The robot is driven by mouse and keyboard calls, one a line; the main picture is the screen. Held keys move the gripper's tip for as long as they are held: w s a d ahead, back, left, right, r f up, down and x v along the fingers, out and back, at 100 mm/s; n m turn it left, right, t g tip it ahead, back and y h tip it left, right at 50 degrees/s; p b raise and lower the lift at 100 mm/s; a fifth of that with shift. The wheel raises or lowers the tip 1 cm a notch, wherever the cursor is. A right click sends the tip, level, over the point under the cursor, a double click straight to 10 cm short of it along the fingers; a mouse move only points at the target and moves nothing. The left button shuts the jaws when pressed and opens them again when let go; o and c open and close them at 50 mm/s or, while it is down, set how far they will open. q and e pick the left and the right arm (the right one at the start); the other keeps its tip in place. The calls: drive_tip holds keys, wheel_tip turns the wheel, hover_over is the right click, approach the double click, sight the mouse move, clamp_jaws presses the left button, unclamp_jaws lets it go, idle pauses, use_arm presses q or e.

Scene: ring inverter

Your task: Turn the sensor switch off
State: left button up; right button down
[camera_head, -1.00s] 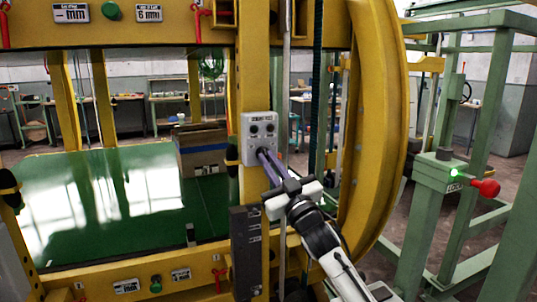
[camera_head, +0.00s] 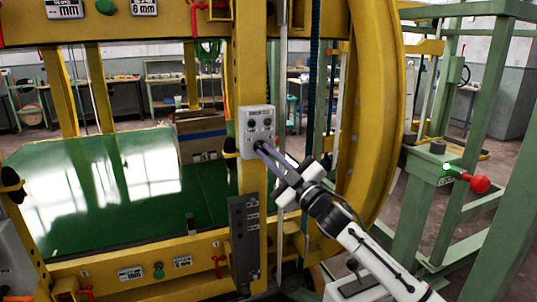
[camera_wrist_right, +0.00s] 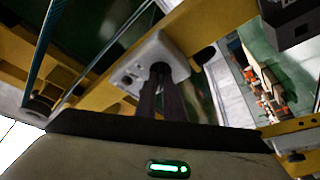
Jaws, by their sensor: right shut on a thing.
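The sensor switch box (camera_head: 257,130) is a light grey panel with several dark round knobs, mounted on the yellow upright post in the head view. My right gripper (camera_head: 261,148) reaches it from the lower right, its long fingers at the box's lower part. In the right wrist view the box (camera_wrist_right: 150,60) is tilted, and the dark fingers (camera_wrist_right: 160,75) are together at its face, shut on a knob. The fingertips hide that knob, so its setting cannot be seen. My left gripper is not in view.
The yellow ring frame (camera_head: 370,120) curves close to the right of my arm. A green frame with a red knob (camera_head: 480,183) stands farther right. A dark box (camera_head: 244,230) hangs on the post below. A cardboard box (camera_head: 201,138) is behind, left.

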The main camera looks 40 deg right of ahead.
drive_tip(key=shift+f, duration=0.1)
drive_tip(key=c, duration=1.9)
unclamp_jaws()
drive_tip(key=shift+o, duration=0.2)
drive_tip(key=shift+s+f, duration=0.15)
drive_tip(key=shift+s, duration=0.2)
drive_tip(key=b+v, duration=0.2)
drive_tip(key=v, duration=0.7)
drive_tip(key=shift+s, duration=0.25)
